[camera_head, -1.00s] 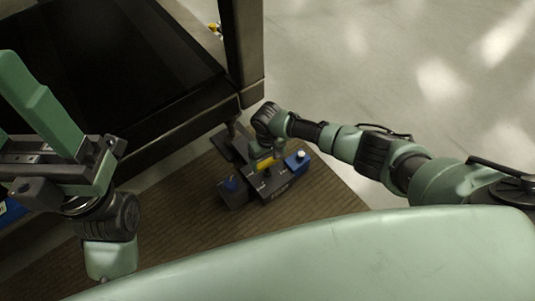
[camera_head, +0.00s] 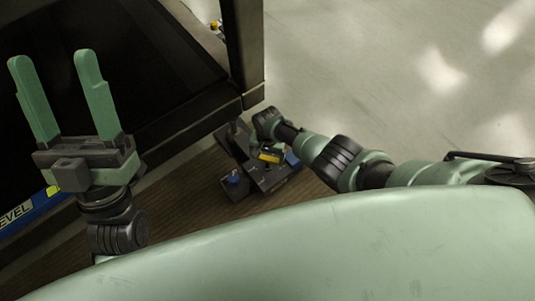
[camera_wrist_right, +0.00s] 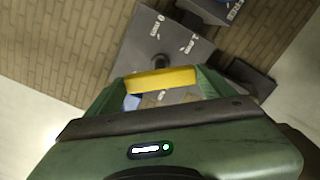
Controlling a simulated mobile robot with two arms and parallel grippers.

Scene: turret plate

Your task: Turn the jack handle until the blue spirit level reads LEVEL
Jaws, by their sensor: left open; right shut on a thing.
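The jack (camera_head: 272,180) is a dark grey unit on the brown mat beside the platform's corner. Its yellow handle (camera_head: 269,157) is between the fingers of my right gripper (camera_head: 265,150). In the right wrist view, my right gripper (camera_wrist_right: 160,84) is shut on the yellow handle (camera_wrist_right: 160,79), above a grey plate (camera_wrist_right: 160,42) with small white markings. The blue spirit level (camera_head: 35,217) is partly in view at the left edge; the letters "EVEL" show, and the rest is cut off. My left gripper (camera_head: 52,57) is open and empty, fingers pointing up the picture, near the level.
A dark platform (camera_head: 170,75) with a thick frame and a corner post (camera_head: 243,45) stands beside the jack. Pale floor (camera_head: 370,70) to the right is clear. My green body covers the bottom of the head view.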

